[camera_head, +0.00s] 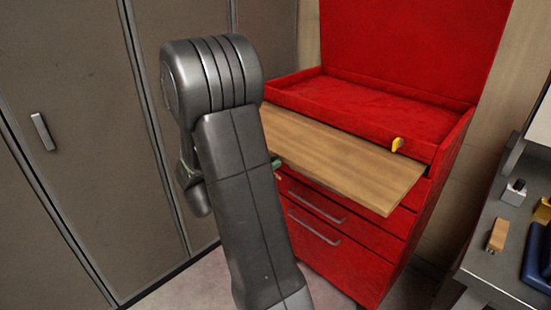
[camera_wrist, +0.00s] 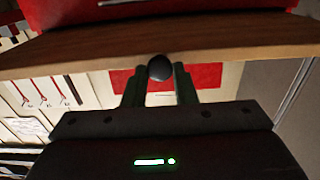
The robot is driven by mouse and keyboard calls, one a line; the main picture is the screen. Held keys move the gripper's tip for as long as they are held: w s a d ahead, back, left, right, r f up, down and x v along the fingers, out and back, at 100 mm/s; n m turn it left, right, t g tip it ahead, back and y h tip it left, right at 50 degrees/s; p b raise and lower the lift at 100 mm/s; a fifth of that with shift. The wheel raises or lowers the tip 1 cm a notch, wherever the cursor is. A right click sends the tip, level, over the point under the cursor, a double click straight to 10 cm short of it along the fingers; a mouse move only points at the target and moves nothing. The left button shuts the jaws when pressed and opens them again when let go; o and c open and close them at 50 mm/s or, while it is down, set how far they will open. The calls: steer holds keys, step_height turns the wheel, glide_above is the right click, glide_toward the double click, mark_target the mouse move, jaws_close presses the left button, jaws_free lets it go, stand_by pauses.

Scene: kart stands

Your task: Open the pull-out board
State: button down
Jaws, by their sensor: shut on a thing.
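The wooden pull-out board (camera_head: 345,165) sticks well out of the front of the red cabinet (camera_head: 350,270), below its top tray. It also spans the upper part of the wrist view (camera_wrist: 90,50). A dark round knob (camera_wrist: 159,67) sits at the board's edge there. My gripper (camera_wrist: 160,76) is shut on the knob, with one finger on each side. In the head view my arm hides the knob and most of the gripper; only a small greenish bit shows beside the arm.
Red drawers with metal handles (camera_head: 315,227) sit below the board. A yellow key or knob (camera_head: 397,145) is on the tray's front. Grey lockers (camera_head: 70,120) stand at the left. A grey bench (camera_head: 505,265) with small items stands at the right.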

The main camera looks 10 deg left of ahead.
stand_by(0.3)
steer(key=c, duration=1.2)
jaws_free()
steer(key=shift+s, duration=0.1)
steer(key=v, duration=1.3)
steer(key=shift+s+a, duration=0.3)
steer(key=x, duration=1.4)
steer(key=shift+d, duration=0.1)
